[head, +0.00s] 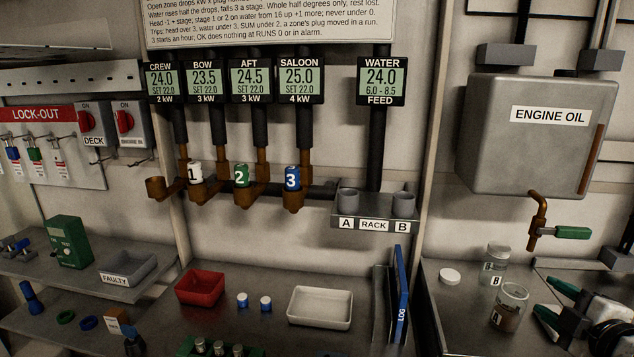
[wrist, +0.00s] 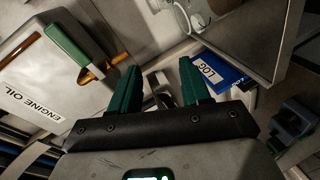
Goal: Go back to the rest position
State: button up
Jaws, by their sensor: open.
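My gripper (head: 546,299) is at the lower right in the head view, with its black body above the right counter. Its two green fingers are apart with nothing between them. They point left toward the glass jar marked A (head: 511,303), and I cannot tell whether they are clear of it. In the wrist view the open fingers (wrist: 158,84) also show empty, with the engine oil tank (wrist: 50,75) to the left and the blue LOG book (wrist: 222,70) to the right.
Jar B (head: 497,262) and a white lid (head: 449,276) stand on the right counter. The oil tap's green handle (head: 572,233) is above my gripper. Plugs 1 (head: 195,173), 2 (head: 241,175) and 3 (head: 292,177) sit in pipe cups. A red tray (head: 200,304) is on the middle counter.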

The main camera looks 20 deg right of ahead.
jog(key=s+a+f+m+g+y, duration=0.2)
jog(key=a+f+m+g+y, duration=0.35)
jog(key=a+f, duration=1.2)
jog(key=s+a+f+m+g, duration=0.2)
jog(key=s+a+f+g, duration=0.1)
jog(key=s+a+f, duration=0.2)
jog(key=s+a+f+m+g, duration=0.2)
jog(key=s+a+f+g, duration=0.2)
jog(key=s+f, duration=0.3)
jog(key=s, duration=0.2)
jog(key=shift+s+a+y, duration=0.35)
jog(key=shift+s, duration=0.05)
